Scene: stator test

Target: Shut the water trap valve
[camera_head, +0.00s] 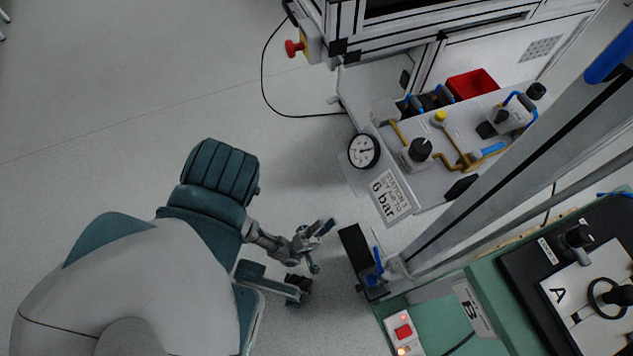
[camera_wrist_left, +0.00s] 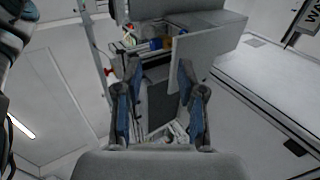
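My left gripper (camera_head: 314,250) reaches in from the left in the head view. Its fingers are apart and nothing shows between them; in the left wrist view (camera_wrist_left: 159,90) they are also spread and empty. A small valve-like part with a blue lever (camera_head: 376,264) is by the post, a little right of the fingertips and apart from them. Another blue lever (camera_head: 491,150) sits on brass piping on the grey air panel (camera_head: 465,125). I cannot tell which part is the water trap valve. My right gripper is not in view.
A pressure gauge (camera_head: 364,151) and a "6 bar" sign (camera_head: 391,196) are at the panel's left end. A red bin (camera_head: 472,84) stands behind. A grey diagonal post (camera_head: 500,165) crosses the right side. A green bench (camera_head: 450,320) is at lower right. Open floor lies at upper left.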

